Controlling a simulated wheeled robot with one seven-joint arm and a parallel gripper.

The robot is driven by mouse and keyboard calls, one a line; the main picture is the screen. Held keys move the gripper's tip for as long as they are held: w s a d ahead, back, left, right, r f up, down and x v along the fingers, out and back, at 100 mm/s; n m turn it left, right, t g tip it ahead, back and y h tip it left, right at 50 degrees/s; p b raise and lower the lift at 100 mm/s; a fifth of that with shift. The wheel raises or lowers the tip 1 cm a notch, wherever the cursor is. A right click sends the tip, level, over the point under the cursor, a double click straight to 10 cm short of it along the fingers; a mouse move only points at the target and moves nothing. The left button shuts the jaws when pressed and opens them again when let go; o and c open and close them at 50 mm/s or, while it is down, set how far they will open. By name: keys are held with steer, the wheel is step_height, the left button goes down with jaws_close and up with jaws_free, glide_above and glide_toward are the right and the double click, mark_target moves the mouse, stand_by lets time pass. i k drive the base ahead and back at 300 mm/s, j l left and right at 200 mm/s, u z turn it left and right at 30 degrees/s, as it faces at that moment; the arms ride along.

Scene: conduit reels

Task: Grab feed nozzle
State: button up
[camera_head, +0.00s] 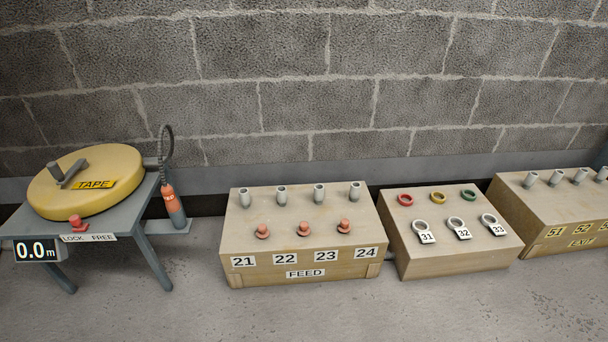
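My gripper is not in view.
A grey table (117,222) carries a yellow TAPE reel (85,182). A FEED box (305,262) with several grey pipes, a box with coloured rings (450,258) and an EXIT box (545,210) stand along the block wall. The front floor is clear.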

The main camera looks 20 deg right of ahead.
mark_target(172, 204)
steer(key=i+j+z, duration=0.1)
steer(key=i, duration=0.35)
steer(key=i+j+z, duration=0.15)
steer(key=i, duration=0.25)
steer(key=i+j+z, duration=0.1)
steer(key=i+j, duration=0.15)
steer(key=i, duration=0.2)
